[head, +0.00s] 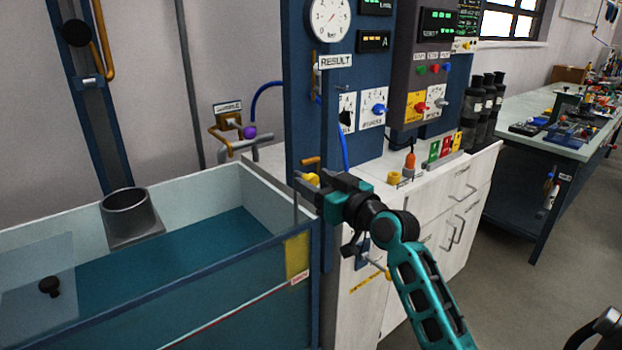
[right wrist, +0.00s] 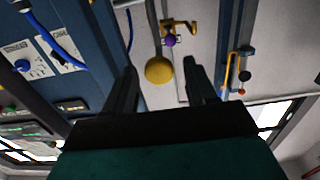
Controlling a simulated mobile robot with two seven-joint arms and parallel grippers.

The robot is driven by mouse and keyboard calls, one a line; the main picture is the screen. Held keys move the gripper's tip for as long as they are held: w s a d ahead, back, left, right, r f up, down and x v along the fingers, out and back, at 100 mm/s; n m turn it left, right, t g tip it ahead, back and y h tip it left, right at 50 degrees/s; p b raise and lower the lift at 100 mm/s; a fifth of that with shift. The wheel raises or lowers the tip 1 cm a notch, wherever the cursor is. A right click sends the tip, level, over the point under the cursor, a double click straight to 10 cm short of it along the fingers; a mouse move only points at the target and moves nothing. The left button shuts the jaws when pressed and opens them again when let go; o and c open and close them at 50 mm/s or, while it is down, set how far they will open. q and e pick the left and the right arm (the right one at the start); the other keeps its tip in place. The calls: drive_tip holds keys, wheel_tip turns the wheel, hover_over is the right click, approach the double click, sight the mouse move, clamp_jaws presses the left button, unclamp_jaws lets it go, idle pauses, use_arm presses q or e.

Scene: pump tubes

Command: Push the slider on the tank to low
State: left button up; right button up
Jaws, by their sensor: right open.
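The tank (head: 180,315) stands at the lower left in the head view, with blue edges and blue-green liquid inside. A yellow knob (head: 311,179) shows at the tank's right end, close to a thin upright rod. It looks like the slider's knob, but its track and setting are not readable. My right gripper (head: 308,188) is open at this knob. In the right wrist view, the round yellow knob (right wrist: 159,71) shows between the open fingers (right wrist: 160,85), nearer the left one; contact cannot be told.
A blue instrument panel (head: 300,95) rises just behind my right gripper. A white cabinet (head: 470,185) stands to the right. A pipe with a purple knob (head: 249,132) is on the wall behind the tank. A grey cup-like cylinder (head: 127,212) stands at the tank's back left.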

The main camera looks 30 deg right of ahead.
drive_tip(key=shift+w+a, duration=0.1)
drive_tip(key=shift+w, duration=0.9)
drive_tip(key=shift+c, duration=0.5)
clamp_jaws()
